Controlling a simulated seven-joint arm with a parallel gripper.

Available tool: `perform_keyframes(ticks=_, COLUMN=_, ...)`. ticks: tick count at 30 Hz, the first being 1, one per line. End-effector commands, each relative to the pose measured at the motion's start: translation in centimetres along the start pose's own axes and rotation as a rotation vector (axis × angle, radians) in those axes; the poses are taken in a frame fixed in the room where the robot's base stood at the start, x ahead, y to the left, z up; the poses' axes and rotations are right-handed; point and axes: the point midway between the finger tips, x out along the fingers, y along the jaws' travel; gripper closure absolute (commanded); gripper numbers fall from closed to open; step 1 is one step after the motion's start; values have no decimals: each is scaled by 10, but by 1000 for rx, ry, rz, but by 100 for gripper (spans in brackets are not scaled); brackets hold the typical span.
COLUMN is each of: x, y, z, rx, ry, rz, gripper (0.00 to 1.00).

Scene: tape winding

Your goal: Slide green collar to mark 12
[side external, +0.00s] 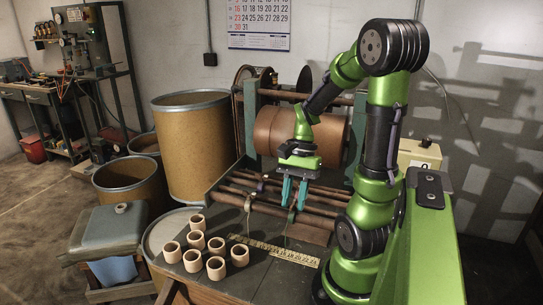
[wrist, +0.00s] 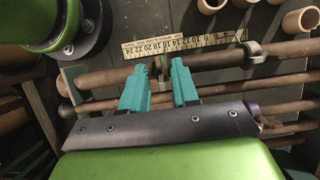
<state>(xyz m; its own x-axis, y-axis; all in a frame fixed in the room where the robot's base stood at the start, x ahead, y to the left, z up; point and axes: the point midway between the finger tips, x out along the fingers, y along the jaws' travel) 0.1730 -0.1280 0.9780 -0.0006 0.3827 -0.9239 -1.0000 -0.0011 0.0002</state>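My gripper (side external: 294,193) is low over the rods in the side view. A second collar, dull grey-olive (wrist: 251,50), sits farther right on that rod, clear of the fingers. Mark 12 is too small to read surely.
Several tan rings (side external: 196,241) stand on the bench left of the scale. More parallel rods (side external: 245,190) run close below my gripper. A large brown roll (side external: 275,130) is behind it.

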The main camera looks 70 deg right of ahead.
Motion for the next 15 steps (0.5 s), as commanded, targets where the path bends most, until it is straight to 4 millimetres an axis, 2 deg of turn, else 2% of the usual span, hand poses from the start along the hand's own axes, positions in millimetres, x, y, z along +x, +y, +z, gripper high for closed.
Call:
perform_keyframes(ticks=1, x=0, y=0, z=0, rx=0, ry=0, rz=0, gripper=79)
perform_keyframes(ticks=5, x=0, y=0, z=0, rx=0, ry=0, rz=0, gripper=99)
perform_keyframes(ticks=6, x=0, y=0, z=0, rx=0, ry=0, rz=0, gripper=100)
perform_keyframes(ticks=15, x=0, y=-4, z=0, rx=-1, ry=0, rz=0, gripper=100)
